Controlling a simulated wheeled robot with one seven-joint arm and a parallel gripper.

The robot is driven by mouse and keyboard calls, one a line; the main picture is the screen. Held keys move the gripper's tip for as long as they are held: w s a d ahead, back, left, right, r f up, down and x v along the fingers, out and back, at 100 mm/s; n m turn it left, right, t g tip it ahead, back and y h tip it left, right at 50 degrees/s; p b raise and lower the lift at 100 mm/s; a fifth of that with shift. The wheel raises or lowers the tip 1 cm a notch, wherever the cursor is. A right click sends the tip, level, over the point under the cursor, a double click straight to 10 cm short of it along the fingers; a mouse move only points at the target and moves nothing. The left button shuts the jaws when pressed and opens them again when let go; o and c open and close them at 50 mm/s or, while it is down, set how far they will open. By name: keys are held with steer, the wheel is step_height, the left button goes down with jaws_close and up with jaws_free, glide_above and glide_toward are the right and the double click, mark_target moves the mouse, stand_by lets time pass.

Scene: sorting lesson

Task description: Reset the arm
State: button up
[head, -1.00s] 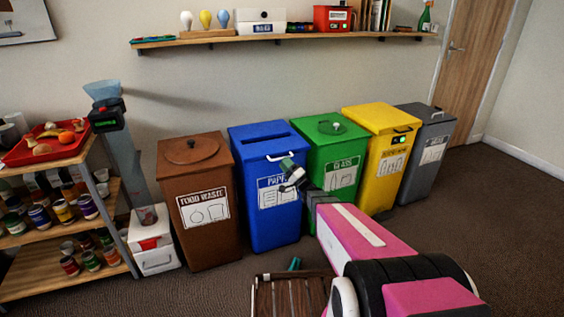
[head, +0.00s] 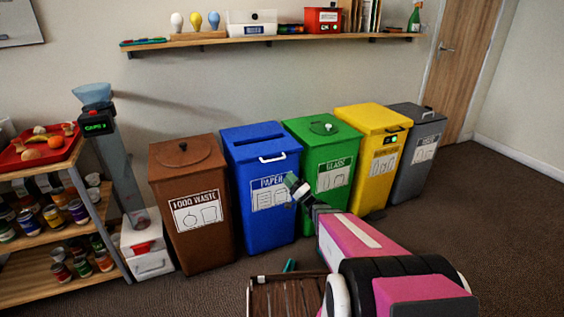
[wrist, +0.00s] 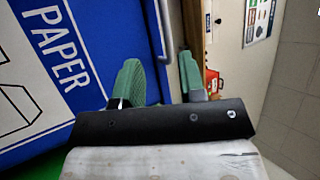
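My gripper (head: 292,184) is in the head view, at the end of my pink arm, in front of the right edge of the blue PAPER bin (head: 262,225) and the left edge of the green GLASS bin (head: 333,210). In the wrist view its two green fingers (wrist: 164,78) stand apart with nothing between them. The blue bin (wrist: 30,120) with its PAPER label fills the left of the wrist view. I cannot tell how far the fingers are from the bin.
Brown (head: 190,240), yellow (head: 378,165) and grey (head: 418,155) bins continue the row along the wall. A shelf unit (head: 40,280) with cans stands at left. A slatted wooden thing (head: 285,298) lies low in front. Carpet (head: 510,230) is free at right.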

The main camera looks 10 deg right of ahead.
steer(key=s+a+f+n+g+h, duration=0.2)
steer(key=s+a+n+g, duration=0.15)
steer(key=s+g, duration=0.35)
steer(key=s+a+f+n+g+h, duration=0.2)
steer(key=s+a+n+g+h, duration=0.15)
steer(key=s+g, duration=0.35)
steer(key=s+d+g+h, duration=0.1)
steer(key=s+d+h, duration=0.2)
steer(key=d+h, duration=0.3)
steer(key=s+d+m+g+h, duration=0.1)
steer(key=s+d+h, duration=0.2)
steer(key=d+h, duration=0.3)
steer(key=shift+s+d+r+g, duration=0.25)
steer(key=shift+d+g, duration=0.05)
steer(key=shift+g, duration=0.1)
